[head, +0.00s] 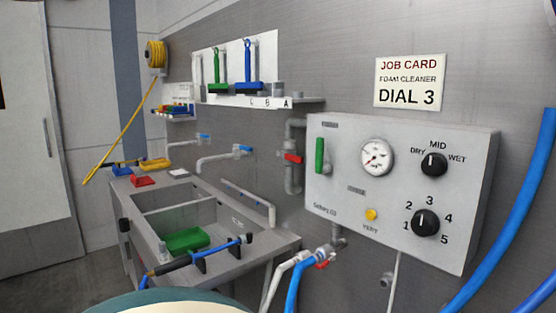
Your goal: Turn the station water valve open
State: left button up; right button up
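A grey control box (350,205) is mounted on the wall at the right. On its left side is an upright green lever (320,155) below a label too small to read. A red valve handle (293,158) lies roughly level across the grey pipe (291,180) just left of the box. A second red handle (324,263) sits on the hose fitting below the box. I cannot tell from the labels which of these is the station water valve. Neither of my grippers is in view.
The box also carries a gauge (376,157), a yellow button (371,214) and two black knobs, the upper one (434,164) and the numbered one (425,223). A sink (150,203) stands left, with a spray wand across its front. A blue hose (520,200) hangs at the right.

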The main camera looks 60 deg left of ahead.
aim_at(298, 159)
jog(key=u, duration=2)
jog(key=i+j, duration=0.45)
jog(key=j, duration=0.25)
jog(key=i+j+z, duration=0.1)
jog(key=i+j, duration=0.4)
jog(key=j, duration=0.2)
